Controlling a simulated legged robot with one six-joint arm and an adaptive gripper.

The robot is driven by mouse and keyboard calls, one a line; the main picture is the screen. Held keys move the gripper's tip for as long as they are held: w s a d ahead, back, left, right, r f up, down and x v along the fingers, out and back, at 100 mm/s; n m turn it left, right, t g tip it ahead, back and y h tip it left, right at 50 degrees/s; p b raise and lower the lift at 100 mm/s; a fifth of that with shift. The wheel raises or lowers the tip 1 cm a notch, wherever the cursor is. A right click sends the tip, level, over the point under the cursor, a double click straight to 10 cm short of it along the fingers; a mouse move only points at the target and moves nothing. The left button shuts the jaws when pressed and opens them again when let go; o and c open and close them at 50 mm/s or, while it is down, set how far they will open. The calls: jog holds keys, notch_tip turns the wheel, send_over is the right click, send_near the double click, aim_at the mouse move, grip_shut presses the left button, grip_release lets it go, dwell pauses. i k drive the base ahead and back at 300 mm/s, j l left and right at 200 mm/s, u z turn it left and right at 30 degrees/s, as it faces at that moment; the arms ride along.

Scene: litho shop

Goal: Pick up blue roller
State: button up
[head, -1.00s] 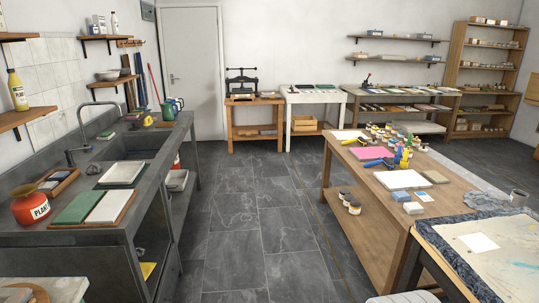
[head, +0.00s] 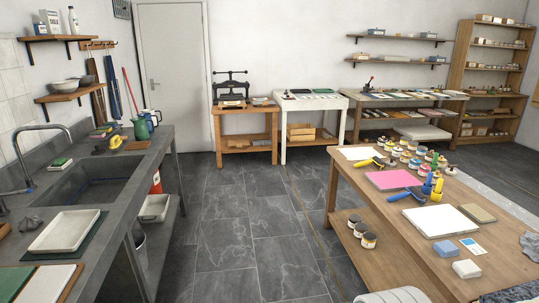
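A blue roller (head: 405,194) lies on the wooden worktable on the right (head: 455,218), near its left edge. It lies between a pink sheet and a white slab, beside blue and yellow bottles (head: 432,187). A second roller with yellow on it (head: 366,163) lies farther back on the same table.
A pink sheet (head: 390,180), a white slab (head: 441,223) and several ink jars (head: 410,155) share the table. More jars (head: 362,234) stand on its lower shelf. A grey sink counter (head: 125,205) runs along the left. The tiled floor (head: 240,240) between them is clear.

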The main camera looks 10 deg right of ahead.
aim_at(399, 197)
jog(key=i+j+z, duration=0.15)
jog(key=i, duration=1.3)
jog(key=i+z, duration=0.3)
jog(key=i, duration=0.3)
jog(key=i+j+z, duration=0.2)
jog(key=i+z, duration=0.15)
jog(key=i, duration=0.25)
jog(key=i+z, duration=0.2)
jog(key=z, duration=0.2)
jog(key=i+z, duration=0.15)
jog(key=z, duration=0.2)
jog(key=i+j+z, duration=0.15)
jog(key=z, duration=0.25)
jog(key=i+j+z, duration=0.15)
jog(key=z, duration=0.25)
jog(key=i+j+z, duration=0.1)
jog(key=z, duration=0.2)
jog(key=i+j+z, duration=0.2)
jog(key=z, duration=0.15)
jog(key=i+j, duration=0.05)
jog(key=i, duration=0.05)
